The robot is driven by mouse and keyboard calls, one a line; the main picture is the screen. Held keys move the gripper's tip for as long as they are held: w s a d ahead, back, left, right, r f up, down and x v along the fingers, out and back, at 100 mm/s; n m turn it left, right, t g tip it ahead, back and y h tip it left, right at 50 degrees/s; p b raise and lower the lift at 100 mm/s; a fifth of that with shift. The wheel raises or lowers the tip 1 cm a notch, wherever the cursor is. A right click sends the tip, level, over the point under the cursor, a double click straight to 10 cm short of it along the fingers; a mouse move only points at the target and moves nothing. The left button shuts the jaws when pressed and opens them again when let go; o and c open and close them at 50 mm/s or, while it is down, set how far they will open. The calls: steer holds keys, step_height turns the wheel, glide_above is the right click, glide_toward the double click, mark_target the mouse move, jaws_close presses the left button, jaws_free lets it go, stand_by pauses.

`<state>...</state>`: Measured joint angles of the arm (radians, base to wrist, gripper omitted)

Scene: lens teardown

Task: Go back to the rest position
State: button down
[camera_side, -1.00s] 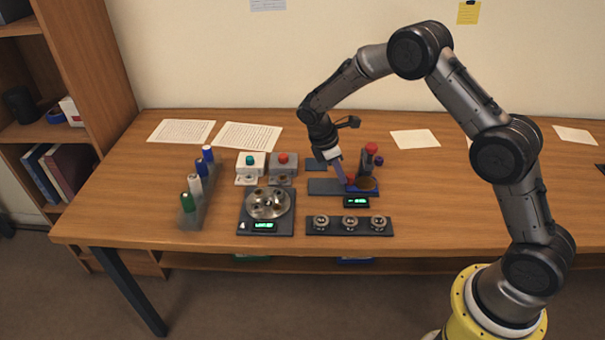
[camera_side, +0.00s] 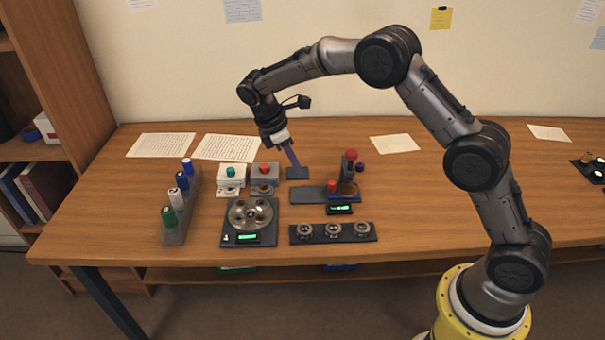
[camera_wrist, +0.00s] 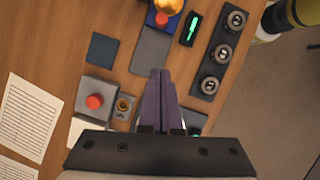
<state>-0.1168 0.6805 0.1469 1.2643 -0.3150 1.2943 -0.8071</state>
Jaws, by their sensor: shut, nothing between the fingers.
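My gripper (camera_side: 294,164) is up over the back middle of the table in the side view, fingers pointing down and a little right. In that view its tips overlap a small dark square pad (camera_side: 298,174); I cannot tell the exact height. In the wrist view the two purple fingers (camera_wrist: 160,78) lie side by side, shut with nothing between them. They show over the table beside a grey plate (camera_wrist: 152,50), with the dark square pad (camera_wrist: 102,48) to the left.
A red-topped lever device (camera_side: 345,190) stands right of the gripper. In front are a round-disc station (camera_side: 250,214), a three-knob strip (camera_side: 333,232) and a bottle rack (camera_side: 178,230).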

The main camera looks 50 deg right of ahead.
steer(key=shift+w+a+r, duration=0.1)
steer(key=shift+a+r, duration=0.05)
steer(key=shift+r, duration=0.35)
